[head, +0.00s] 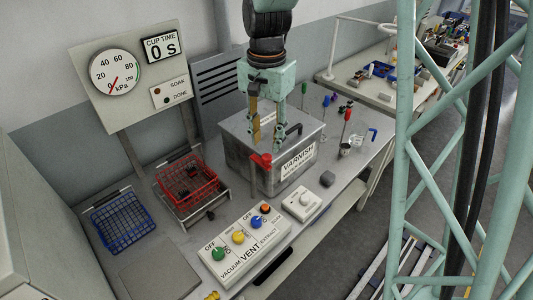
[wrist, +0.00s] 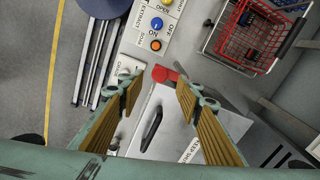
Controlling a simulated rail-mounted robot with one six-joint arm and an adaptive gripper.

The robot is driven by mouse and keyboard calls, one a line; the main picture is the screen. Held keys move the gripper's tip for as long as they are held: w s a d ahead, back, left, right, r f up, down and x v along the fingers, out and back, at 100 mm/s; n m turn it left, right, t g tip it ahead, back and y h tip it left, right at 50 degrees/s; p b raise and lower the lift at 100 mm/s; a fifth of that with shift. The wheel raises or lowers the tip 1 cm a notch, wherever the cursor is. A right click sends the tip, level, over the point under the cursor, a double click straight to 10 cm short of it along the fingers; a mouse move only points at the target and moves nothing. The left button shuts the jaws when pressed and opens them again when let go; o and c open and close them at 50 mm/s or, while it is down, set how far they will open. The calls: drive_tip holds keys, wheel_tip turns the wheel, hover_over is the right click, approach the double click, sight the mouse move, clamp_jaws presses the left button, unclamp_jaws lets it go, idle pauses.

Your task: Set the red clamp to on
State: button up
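The red clamp (head: 261,159) sits at the near upper edge of the grey metal tank (head: 238,165) labelled VARNISH. In the wrist view the clamp (wrist: 163,73) shows as a short red piece beyond my fingertips, roughly between them. I cannot tell from its pose whether it is on or off. My gripper (head: 267,140) points down over the tank, with its tips just above or behind the clamp. In the wrist view my gripper (wrist: 159,90) is open, with nothing between its fingers. No clear contact with the clamp shows.
A black lid handle (head: 294,130) is close to my right finger. A control box (head: 240,241) with coloured knobs stands in front. A red basket (head: 188,184) and a blue basket (head: 122,219) are left. Several coloured-top tools, one red (head: 347,115), stand right.

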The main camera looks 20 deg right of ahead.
sight(266, 156)
drive_tip(key=shift+f, duration=2.85)
drive_tip(key=shift+c, duration=0.5)
clamp_jaws()
